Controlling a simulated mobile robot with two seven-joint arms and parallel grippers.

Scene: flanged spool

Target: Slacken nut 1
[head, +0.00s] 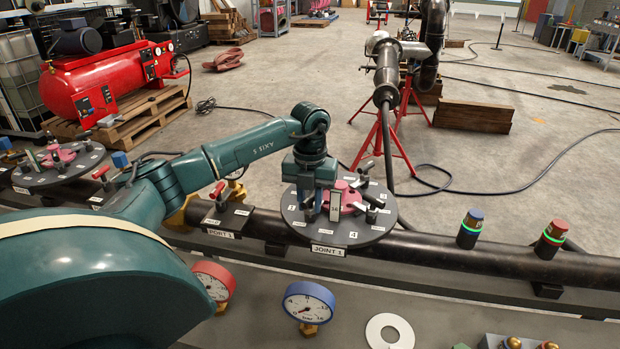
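The dark round plate labelled JOINT 1 (350,238) sits on the long pipe, in the middle of the head view. A pink flange (349,199) stands at its centre, with small dark nuts or clamps and numbered tags around it; 3 and 4 can be read. My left gripper (318,212) points down over the left part of this plate, close to the flange. Its fingertips are small and partly lost among the fittings, so I cannot tell whether they touch a nut. I cannot make out nut 1, and the gripper covers that side. My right gripper is out of view.
A PORT 1 plate (226,218) with a red-handled valve stands left of the joint. A red gauge (214,281) and a blue gauge (308,302) stand in front. Two lit buttons (470,228) (551,239) are on the right. A white ring (372,330) lies at the front.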

